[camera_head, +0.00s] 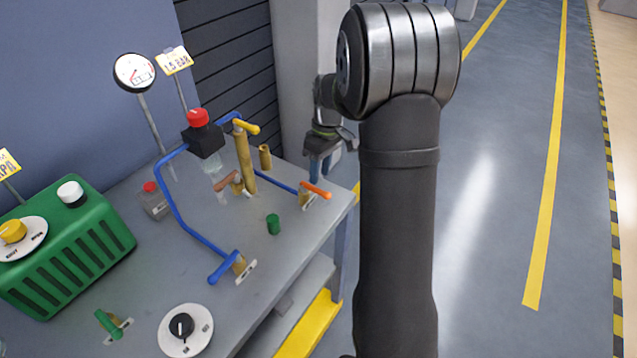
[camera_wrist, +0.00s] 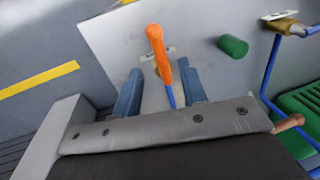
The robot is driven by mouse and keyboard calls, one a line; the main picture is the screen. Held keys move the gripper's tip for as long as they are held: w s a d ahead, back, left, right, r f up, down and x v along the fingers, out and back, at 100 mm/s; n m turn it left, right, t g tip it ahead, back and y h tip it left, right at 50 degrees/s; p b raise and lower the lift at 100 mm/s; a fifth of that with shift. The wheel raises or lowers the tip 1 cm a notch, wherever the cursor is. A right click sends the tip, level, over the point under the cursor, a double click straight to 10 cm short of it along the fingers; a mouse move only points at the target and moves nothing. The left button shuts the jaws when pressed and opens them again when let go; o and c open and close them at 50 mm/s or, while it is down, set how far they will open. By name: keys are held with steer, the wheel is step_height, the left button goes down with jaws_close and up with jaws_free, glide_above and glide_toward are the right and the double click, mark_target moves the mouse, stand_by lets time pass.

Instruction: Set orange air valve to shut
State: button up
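The orange air valve (camera_head: 316,189) sits near the right edge of the grey bench, on a small white label plate with a blue pipe running to it. In the wrist view its long orange handle (camera_wrist: 157,48) points away from my gripper, slightly tilted, and its lower end lies between the fingers. My gripper (camera_head: 322,168) is above and just behind the valve in the head view. Its two blue fingers (camera_wrist: 159,72) are apart, one on each side of the handle. I cannot tell whether they touch it. The label's writing is too small to read.
The bench (camera_head: 255,245) carries a green cap (camera_head: 273,224), a blue-handled valve (camera_head: 224,268), a brown-handled valve (camera_head: 228,180), a yellow-handled valve (camera_head: 246,127) on a brass column, and a black knob (camera_head: 181,326). A green machine (camera_head: 70,250) stands left. Open floor lies right.

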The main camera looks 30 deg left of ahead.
mark_target(315, 192)
steer(key=shift+s+f, duration=0.25)
steer(key=shift+f, duration=0.85)
steer(key=shift+s+f, duration=0.2)
steer(key=shift+f, duration=0.85)
steer(key=shift+c, duration=0.5)
jaws_close()
